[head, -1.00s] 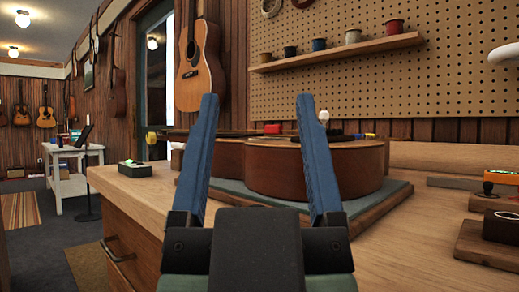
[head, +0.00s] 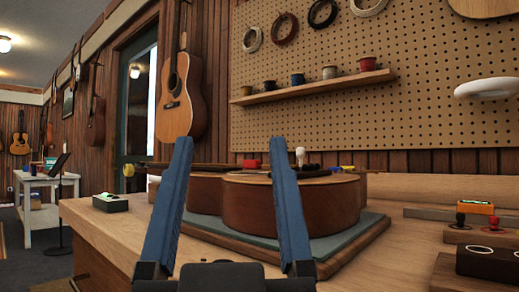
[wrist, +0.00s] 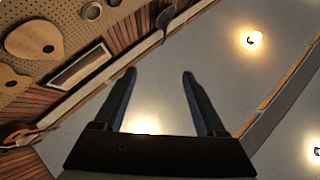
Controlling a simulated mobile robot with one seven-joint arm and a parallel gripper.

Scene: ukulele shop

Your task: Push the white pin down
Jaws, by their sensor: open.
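A small white pin (head: 300,156) stands upright at the ukulele's top, near its dark bridge area. The brown ukulele (head: 300,205) lies on its back on a grey-green mat (head: 350,238) over a wooden board on the workbench. My gripper (head: 228,155) has blue fingers, open and empty, pointing up in front of the ukulele. The white pin shows just right of the right fingertip in the head view. In the wrist view, my gripper (wrist: 160,75) is open and faces the ceiling, and the pin is not in view.
A green-topped black box (head: 110,203) sits at the bench's left. At the right are an orange device (head: 475,207), a red-knobbed piece (head: 460,220) and a dark block (head: 490,263). A shelf with several spools (head: 315,84) is on the pegboard behind.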

